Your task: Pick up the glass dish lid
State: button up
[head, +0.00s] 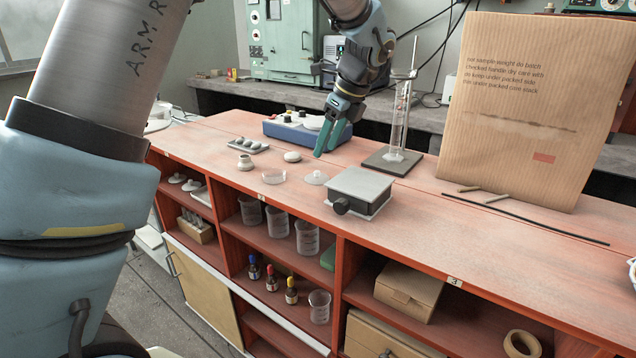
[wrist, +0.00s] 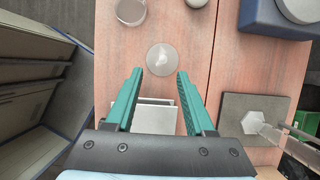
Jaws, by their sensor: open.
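The glass dish lid (head: 316,178) is a small clear disc with a pale knob, lying flat on the reddish bench top. In the wrist view the lid (wrist: 162,59) shows just beyond and between the fingertips. My gripper (head: 325,153) has green fingers pointing down, above and slightly behind the lid in the head view. In the wrist view the gripper (wrist: 160,73) is open, with nothing between its fingertips. A clear shallow glass dish (head: 273,176) sits to the left of the lid, apart from it.
A grey box with a black knob (head: 360,190) stands close to the lid's right. A white round piece (head: 292,156) and a small pot (head: 245,162) are to the left. A blue device (head: 305,131) and a stand with a glass cylinder (head: 397,135) are behind. A cardboard sheet (head: 530,110) stands right.

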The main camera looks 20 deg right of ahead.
aim_at(317, 171)
jog(key=x, duration=0.5)
jog(key=p+x, duration=0.1)
jog(key=x, duration=0.1)
jog(key=shift+w+d+f, duration=0.1)
jog(key=shift+d+f, duration=0.15)
grip_shut()
dwell(0.4)
